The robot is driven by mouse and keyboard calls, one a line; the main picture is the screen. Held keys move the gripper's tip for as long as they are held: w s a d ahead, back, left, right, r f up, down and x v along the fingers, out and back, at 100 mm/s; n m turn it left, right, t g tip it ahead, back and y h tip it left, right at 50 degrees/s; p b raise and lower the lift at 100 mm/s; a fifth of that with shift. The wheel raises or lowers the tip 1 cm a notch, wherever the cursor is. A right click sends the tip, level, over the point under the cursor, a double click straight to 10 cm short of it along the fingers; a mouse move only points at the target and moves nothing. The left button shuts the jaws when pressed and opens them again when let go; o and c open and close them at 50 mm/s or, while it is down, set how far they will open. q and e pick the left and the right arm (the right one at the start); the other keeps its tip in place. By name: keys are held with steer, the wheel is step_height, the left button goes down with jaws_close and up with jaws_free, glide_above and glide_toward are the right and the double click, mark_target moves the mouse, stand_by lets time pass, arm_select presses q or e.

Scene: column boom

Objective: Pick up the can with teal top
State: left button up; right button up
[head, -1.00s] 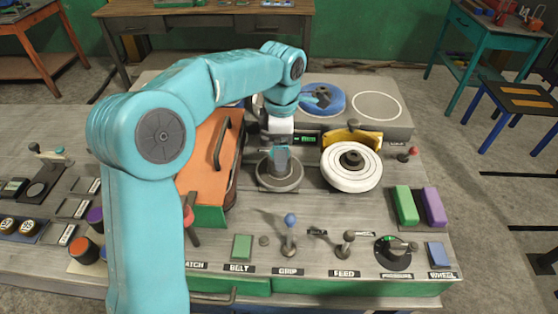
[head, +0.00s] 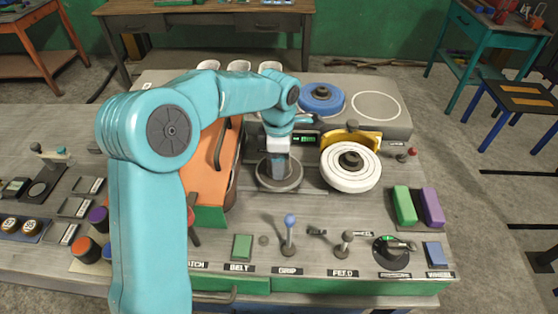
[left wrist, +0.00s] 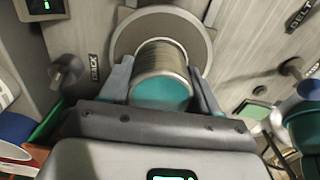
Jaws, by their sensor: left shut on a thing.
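The can with teal top (left wrist: 160,92) stands on a round grey metal disc (left wrist: 207,42) in the left wrist view. Its teal top faces the camera, and its ribbed metal side shows beyond. My left gripper (left wrist: 163,88) has one finger on each side of the can and is shut on it. In the head view my left gripper (head: 280,164) points down over the same disc (head: 279,185), and the fingers and wrist hide most of the can. I cannot see a gap between can and disc. My right gripper is not in view.
An orange housing (head: 205,165) stands close left of the gripper. A white wheel (head: 350,178) with a yellow guard is to the right, a blue wheel (head: 322,92) behind. Levers such as the blue-knobbed one (head: 290,222) stand in front. White cups (head: 270,66) are at the back.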

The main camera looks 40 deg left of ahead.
arm_select(q)
steer(key=shift+r, duration=0.55)
step_height(320, 180, up, 19)
steer(key=p, duration=0.1)
